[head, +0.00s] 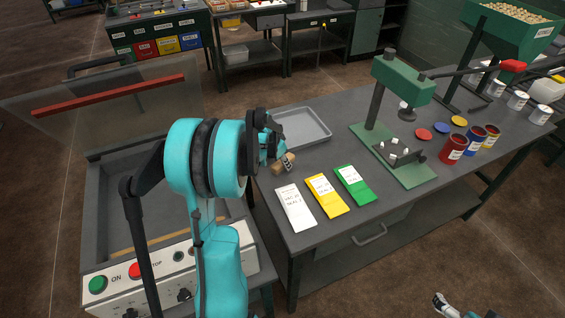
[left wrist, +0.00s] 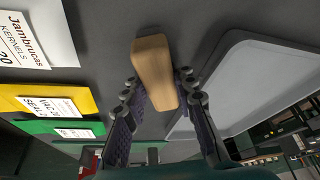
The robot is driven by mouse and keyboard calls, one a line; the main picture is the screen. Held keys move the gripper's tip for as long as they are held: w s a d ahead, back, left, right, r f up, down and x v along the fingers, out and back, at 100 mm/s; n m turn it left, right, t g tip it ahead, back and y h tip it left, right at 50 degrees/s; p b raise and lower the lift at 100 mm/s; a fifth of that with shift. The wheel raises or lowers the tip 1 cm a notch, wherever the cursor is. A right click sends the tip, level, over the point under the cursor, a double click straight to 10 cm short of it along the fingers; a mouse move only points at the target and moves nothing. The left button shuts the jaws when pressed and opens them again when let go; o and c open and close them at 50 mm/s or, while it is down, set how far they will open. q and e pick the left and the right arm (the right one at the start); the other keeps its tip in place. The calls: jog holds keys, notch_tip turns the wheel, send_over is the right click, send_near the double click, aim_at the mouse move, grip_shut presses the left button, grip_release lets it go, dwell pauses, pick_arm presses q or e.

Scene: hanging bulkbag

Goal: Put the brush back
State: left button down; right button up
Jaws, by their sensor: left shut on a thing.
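The brush (head: 283,163) shows as a short piece of pale wood at my left gripper (head: 276,158), at the left end of the grey workbench. In the left wrist view the wooden brush (left wrist: 154,65) sits between the two fingers of my left gripper (left wrist: 161,85), which is shut on it. The grey tray (head: 304,127) lies just beyond the gripper. The tray also shows in the left wrist view (left wrist: 262,80), to the right of the brush. Bristles cannot be made out. A small part of my right gripper (head: 446,304) shows at the bottom edge, too little to tell its state.
White (head: 295,207), yellow (head: 327,194) and green (head: 354,184) labelled bags lie flat on the workbench (head: 290,242). A green press (head: 400,85) stands behind them, with several cans to its right. A machine with an open clear lid (head: 120,100) stands at left.

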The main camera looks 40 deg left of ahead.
pick_arm(q)
jog(key=c, duration=1.2)
grip_release()
jog(key=shift+f, duration=0.1)
jog(key=shift+r, duration=0.35)
jog(key=p+v, duration=0.4)
jog(key=v, duration=0.8)
jog(key=s+d+r, duration=0.2)
jog(key=d, duration=0.7)
jog(key=s+d+r, duration=0.3)
jog(key=d, duration=0.5)
jog(key=s+d+t, duration=0.1)
jog(key=s+d, duration=0.1)
jog(key=d, duration=0.1)
jog(key=s+d+f, duration=0.1)
jog(key=s+d, duration=0.2)
jog(key=d, duration=0.1)
jog(key=s+d+n+t, duration=0.1)
jog(key=s+d, duration=0.2)
jog(key=shift+s+d+f+t, duration=0.25)
jog(key=shift+d+f+t, duration=0.05)
jog(key=shift+d+f, duration=0.1)
jog(key=shift+f, duration=0.1)
